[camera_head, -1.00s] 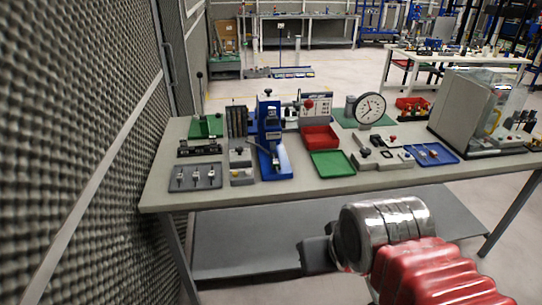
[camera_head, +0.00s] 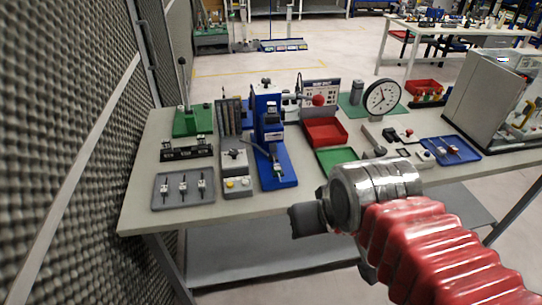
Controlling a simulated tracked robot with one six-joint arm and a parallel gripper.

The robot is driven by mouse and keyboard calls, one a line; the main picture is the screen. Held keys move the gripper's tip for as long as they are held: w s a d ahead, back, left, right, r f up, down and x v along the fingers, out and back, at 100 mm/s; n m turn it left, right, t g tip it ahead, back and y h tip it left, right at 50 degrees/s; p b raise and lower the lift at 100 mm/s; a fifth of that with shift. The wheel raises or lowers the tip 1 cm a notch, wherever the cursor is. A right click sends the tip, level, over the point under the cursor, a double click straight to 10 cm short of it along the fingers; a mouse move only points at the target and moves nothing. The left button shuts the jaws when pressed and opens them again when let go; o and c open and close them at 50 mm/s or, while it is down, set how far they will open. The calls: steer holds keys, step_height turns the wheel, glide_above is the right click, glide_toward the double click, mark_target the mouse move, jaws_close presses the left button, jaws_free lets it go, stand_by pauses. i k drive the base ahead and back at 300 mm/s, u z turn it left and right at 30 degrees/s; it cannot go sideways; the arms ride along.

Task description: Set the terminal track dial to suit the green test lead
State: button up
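The terminal track dial cannot be picked out for certain at this size. A blue bench press (camera_head: 267,118) stands on the table, and a grey control box (camera_head: 235,168) with a dark knob and yellow buttons is just left of it. A large round white-faced gauge (camera_head: 381,97) stands at the back right. I cannot make out a green test lead. My gripper (camera_head: 303,221) is a dark block at the end of my silver and red arm, in front of the table's front edge, apart from the things on it. Its fingers cannot be told apart.
A grey tray (camera_head: 183,188) with several small parts lies front left. A green-based lever device (camera_head: 190,121), a red bin (camera_head: 325,131), a green tray (camera_head: 336,156) and a blue tray (camera_head: 450,149) share the table. A foam wall (camera_head: 60,120) closes the left side.

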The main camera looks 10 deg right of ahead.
mark_target(233, 152)
steer(key=u, duration=0.05)
steer(key=i, duration=0.1)
steer(key=z, duration=0.05)
steer(key=k, duration=1.3)
steer(key=z, duration=0.25)
steer(key=i, duration=1.5)
steer(key=u, duration=0.45)
steer(key=i, duration=0.35)
steer(key=u, duration=0.4)
